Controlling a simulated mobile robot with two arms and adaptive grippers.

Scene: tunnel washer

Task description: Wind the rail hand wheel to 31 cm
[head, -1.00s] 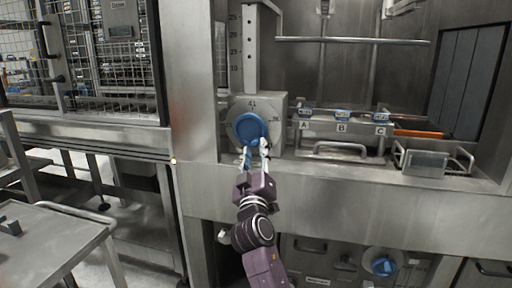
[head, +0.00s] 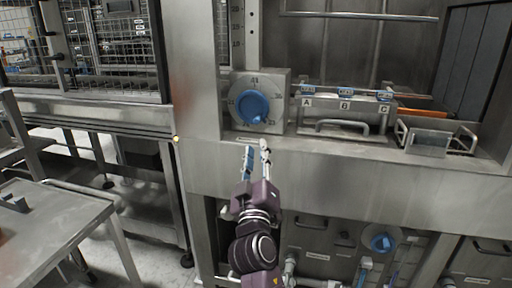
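The blue hand wheel (head: 252,106) sits on the front of a grey box with a dial face (head: 277,88) with numbers around it, at the left end of the steel bay. A mark near 31 shows at the top of the dial, but the print is small. My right gripper (head: 257,150) is below the wheel, in front of the ledge and apart from the wheel. Its two fingers are spread with nothing between them. An upright scale rail (head: 252,35) rises behind the box. My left gripper is not in view.
A steel carrier with labels A, B and C (head: 345,104) and a wire basket (head: 434,138) stand right of the wheel. Another blue knob (head: 381,243) is on the lower panel. A mesh cage (head: 110,50) and a steel cart (head: 50,232) are at left.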

